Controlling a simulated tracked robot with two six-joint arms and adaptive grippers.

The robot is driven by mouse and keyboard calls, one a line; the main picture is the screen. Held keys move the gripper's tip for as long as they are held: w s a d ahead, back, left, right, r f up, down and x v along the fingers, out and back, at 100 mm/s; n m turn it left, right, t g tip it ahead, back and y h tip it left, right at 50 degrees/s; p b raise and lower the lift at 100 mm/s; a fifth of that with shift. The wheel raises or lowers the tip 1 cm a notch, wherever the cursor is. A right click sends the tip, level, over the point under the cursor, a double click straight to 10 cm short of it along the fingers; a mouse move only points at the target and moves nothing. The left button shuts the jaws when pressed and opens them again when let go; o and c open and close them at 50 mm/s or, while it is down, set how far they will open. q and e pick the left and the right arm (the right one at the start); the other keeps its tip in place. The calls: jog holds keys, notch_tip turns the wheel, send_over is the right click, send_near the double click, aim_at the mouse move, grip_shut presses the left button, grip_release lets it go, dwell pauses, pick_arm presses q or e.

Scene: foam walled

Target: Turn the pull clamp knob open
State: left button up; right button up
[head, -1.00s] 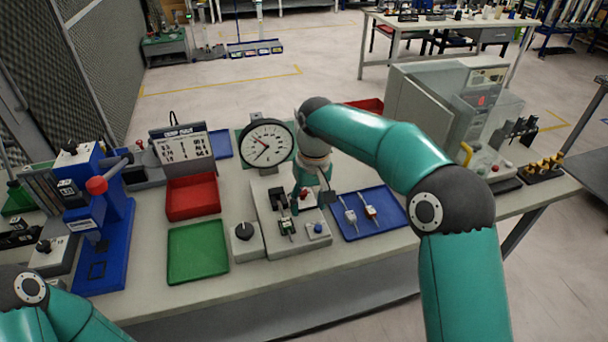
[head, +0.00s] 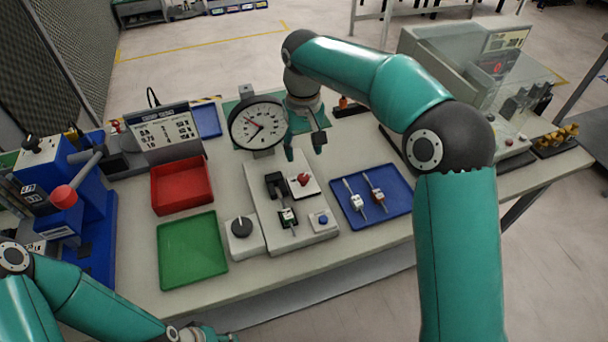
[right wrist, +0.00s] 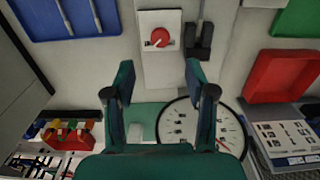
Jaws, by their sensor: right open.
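A red knob (head: 303,180) sits on a small white plate on the grey fixture base (head: 262,200). It also shows in the right wrist view (right wrist: 160,38), as a round knob with a pale mark. My right gripper (head: 304,150) is open and empty, above and behind the red knob in the head view. In the right wrist view my right gripper's fingers (right wrist: 160,75) are spread, with the knob beyond their tips, apart from them.
A dial gauge (head: 258,122) stands behind the fixture. A black knob (head: 240,227) on a grey block is at its left. A blue tray (head: 385,209) with two tools lies at the right. Green (head: 190,268) and red (head: 180,185) trays lie at the left.

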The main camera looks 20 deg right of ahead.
aim_at(304, 177)
notch_tip(304, 177, down, 10)
jog(key=shift+r+p, duration=0.1)
jog(key=shift+p, duration=0.35)
grip_shut()
jog(key=shift+d, duration=0.15)
